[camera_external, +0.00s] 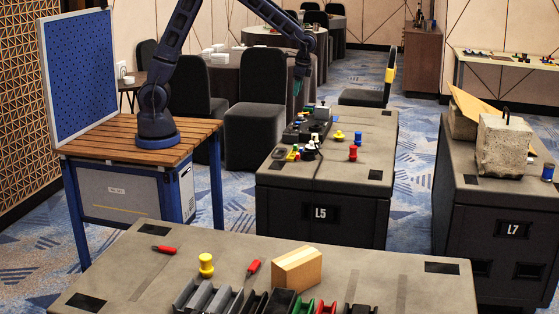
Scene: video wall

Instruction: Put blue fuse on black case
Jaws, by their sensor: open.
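A small blue fuse-like piece (358,138) stands on the L5 table, just behind a similar red piece (353,152). The black case (292,134) appears to be the low dark box at the back left of the same table, with small items on and around it. My gripper (297,92) hangs pointing down above the back left of this table, up and to the left of the blue piece and apart from it. It is open and looks empty; its fingertips are small in the picture.
A yellow piece (338,136) stands near the blue one, with several small coloured parts left of it. Another blue piece (547,172) stands on the L7 table beside a concrete block (502,146). The L5 table's front right is clear. The front table (360,272) holds bins and tools.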

